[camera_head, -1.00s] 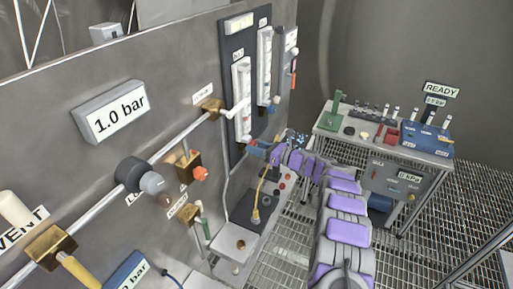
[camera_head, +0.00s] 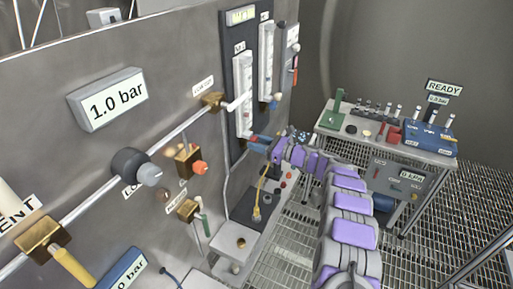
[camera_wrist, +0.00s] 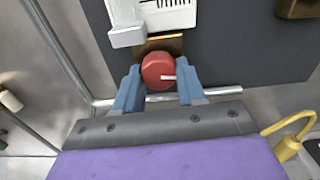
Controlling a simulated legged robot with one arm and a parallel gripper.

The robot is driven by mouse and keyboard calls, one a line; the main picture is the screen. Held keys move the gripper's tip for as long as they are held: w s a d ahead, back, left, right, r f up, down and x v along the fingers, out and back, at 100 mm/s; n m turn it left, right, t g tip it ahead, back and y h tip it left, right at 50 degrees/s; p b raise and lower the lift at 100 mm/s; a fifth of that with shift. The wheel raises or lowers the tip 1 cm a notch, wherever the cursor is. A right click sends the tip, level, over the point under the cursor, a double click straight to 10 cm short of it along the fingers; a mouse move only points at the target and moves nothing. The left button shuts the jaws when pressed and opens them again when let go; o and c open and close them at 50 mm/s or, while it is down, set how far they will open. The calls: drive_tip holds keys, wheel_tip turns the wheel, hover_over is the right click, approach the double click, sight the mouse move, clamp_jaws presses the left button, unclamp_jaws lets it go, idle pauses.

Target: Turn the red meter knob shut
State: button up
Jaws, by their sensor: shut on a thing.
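The red meter knob (camera_wrist: 158,71) sits at the foot of a white flow meter in the wrist view, on a brass block (camera_wrist: 173,44). It has a white pointer line that points to the right. My gripper (camera_wrist: 158,88) has its two blue fingers on the left and right sides of the knob, closed on it. In the head view, my gripper (camera_head: 259,144) reaches the lower end of the left meter tube (camera_head: 243,95) on the dark panel. The knob is mostly hidden there by the fingers.
A second meter tube (camera_head: 265,62) stands beside the first. A yellow hooked fitting (camera_wrist: 287,147) is at the lower right of the wrist view. A bench (camera_head: 425,157) with small fittings stands at the right. A pipe (camera_head: 90,203) with valves runs along the left wall.

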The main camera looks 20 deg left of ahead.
drive_tip(key=shift+w+d+f+n+b, duration=0.1)
drive_tip(key=shift+n+b, duration=1.6)
drive_tip(key=shift+n, duration=0.5)
drive_tip(key=shift+w+d+f+n+b, duration=0.1)
drive_tip(key=shift+n+b, duration=1.65)
drive_tip(key=shift+n, duration=0.45)
drive_tip(key=shift+w+n+b, duration=0.1)
drive_tip(key=shift+n+b, duration=1.6)
drive_tip(key=shift+n, duration=0.5)
drive_tip(key=shift+s+n, duration=0.1)
drive_tip(key=shift+n, duration=0.2)
drive_tip(key=o, duration=1.1)
drive_tip(key=shift+d+r, duration=0.2)
drive_tip(key=shift+c, duration=0.2)
drive_tip(key=shift+a, duration=0.1)
drive_tip(key=s+d+p, duration=0.1)
drive_tip(key=d+p, duration=0.2)
drive_tip(key=d, duration=1.4)
drive_tip(key=shift+s+d, duration=0.15)
